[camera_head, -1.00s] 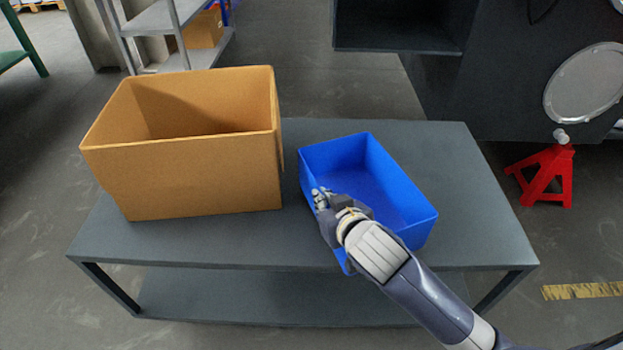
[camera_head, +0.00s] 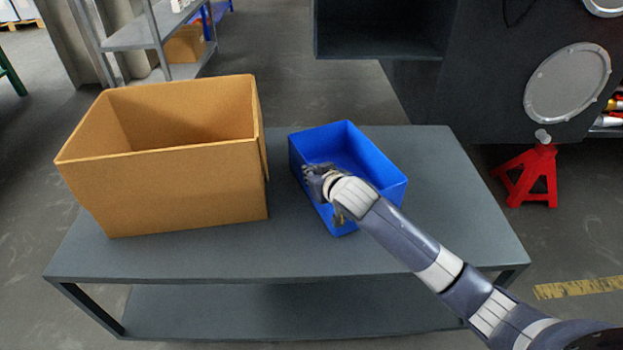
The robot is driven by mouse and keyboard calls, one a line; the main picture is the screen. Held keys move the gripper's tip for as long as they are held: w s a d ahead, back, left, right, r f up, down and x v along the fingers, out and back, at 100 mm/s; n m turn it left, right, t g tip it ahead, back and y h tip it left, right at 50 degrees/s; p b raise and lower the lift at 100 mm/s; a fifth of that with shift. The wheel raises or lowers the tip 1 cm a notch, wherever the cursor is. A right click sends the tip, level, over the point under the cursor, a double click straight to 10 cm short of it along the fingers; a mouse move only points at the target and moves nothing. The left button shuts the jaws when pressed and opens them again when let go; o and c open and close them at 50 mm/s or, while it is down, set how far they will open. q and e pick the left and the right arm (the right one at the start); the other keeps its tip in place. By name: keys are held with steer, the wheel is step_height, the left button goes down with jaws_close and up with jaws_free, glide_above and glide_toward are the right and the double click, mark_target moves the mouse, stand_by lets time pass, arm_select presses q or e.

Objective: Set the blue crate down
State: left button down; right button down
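The blue crate (camera_head: 391,189) is at the middle of the grey table (camera_head: 455,215), to the right of a large open cardboard box. It looks empty and close to level. I cannot tell for sure whether its base touches the tabletop. My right gripper (camera_head: 312,172) is at the crate's near left wall, over its rim. The fingers are small here and partly hidden by the hand, so I cannot tell whether they are closed on the rim. My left gripper is out of view.
The open cardboard box (camera_head: 185,190) fills the table's left part. The table's right part is clear. A red jack stand (camera_head: 530,178) is on the floor at right, by a dark machine (camera_head: 470,80). A grey shelf rack (camera_head: 150,35) stands at the back left.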

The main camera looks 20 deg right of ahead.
steer(key=shift+f, duration=0.3)
steer(key=c, duration=2.1)
jaws_free()
steer(key=shift+f, duration=0.15)
steer(key=o, duration=0.3)
